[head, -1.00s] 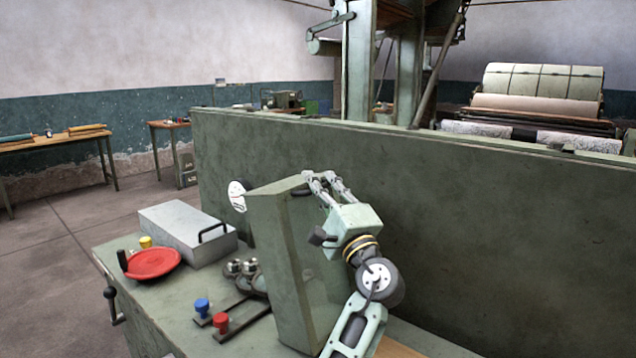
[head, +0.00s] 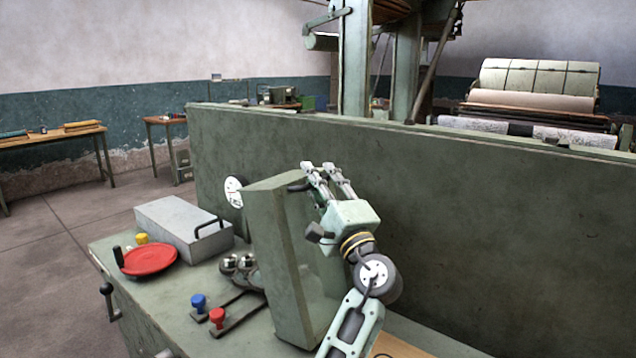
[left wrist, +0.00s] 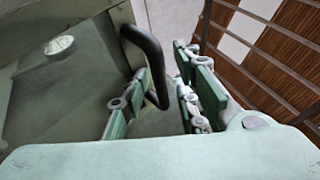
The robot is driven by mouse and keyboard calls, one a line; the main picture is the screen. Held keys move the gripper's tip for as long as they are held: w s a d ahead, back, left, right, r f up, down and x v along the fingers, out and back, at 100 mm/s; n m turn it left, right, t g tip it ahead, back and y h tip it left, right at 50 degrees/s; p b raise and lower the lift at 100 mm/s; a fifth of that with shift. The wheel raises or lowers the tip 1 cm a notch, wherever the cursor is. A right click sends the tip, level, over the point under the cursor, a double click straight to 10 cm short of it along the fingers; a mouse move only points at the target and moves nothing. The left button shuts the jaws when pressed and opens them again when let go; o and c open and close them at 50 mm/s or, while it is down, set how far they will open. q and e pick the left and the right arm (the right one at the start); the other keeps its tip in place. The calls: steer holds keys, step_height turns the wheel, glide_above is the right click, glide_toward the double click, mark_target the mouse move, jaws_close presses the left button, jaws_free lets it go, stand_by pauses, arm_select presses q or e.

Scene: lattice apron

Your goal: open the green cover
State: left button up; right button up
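The green cover (head: 276,255) stands steeply raised on the bench in the head view, leaning slightly. Its black handle (head: 297,187) is near the top, at the right side. My left gripper (head: 320,169) is at the cover's upper right, with its fingertips just above and beside the handle. In the left wrist view the handle (left wrist: 152,62) shows in the gap between the fingers of the left gripper (left wrist: 168,90), closer to the left finger. The fingers are apart and not clamped on it. Whether one finger touches the handle is unclear. My right gripper is not in view.
A red dish-like wheel (head: 149,259), a grey box (head: 184,229) and blue (head: 198,301) and red (head: 217,316) knobs are on the bench (head: 175,310) left of the cover. A long green panel (head: 450,210) rises behind the arm.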

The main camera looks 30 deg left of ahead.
arm_select(q)
steer(key=v, duration=1.2)
steer(key=shift+s+f, duration=0.1)
